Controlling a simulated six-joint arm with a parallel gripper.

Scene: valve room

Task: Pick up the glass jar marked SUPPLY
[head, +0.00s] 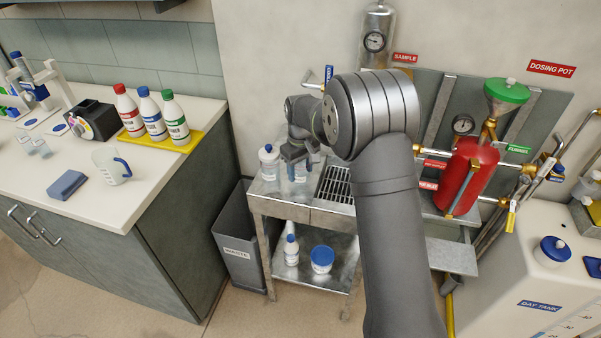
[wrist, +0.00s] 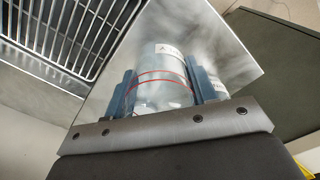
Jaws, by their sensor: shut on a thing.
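A clear glass jar (wrist: 160,90) with thin red rings and a white label is between the two blue fingers of my gripper (wrist: 163,92) in the wrist view. The gripper is shut on it. Its label is too small to read. In the head view, my gripper (head: 296,158) is at the left part of the steel cart's top, its fingers around the jar. In the wrist view, part of another clear jar (wrist: 213,85) shows behind the right finger.
The steel cart (head: 322,220) has a drain grate (head: 336,184) right of the jars. A bottle (head: 291,250) and a blue-lidded tub (head: 322,259) stand on its lower shelf. A grey waste bin (head: 239,245) is at left. The red dosing pot (head: 470,175) and pipes are at right.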

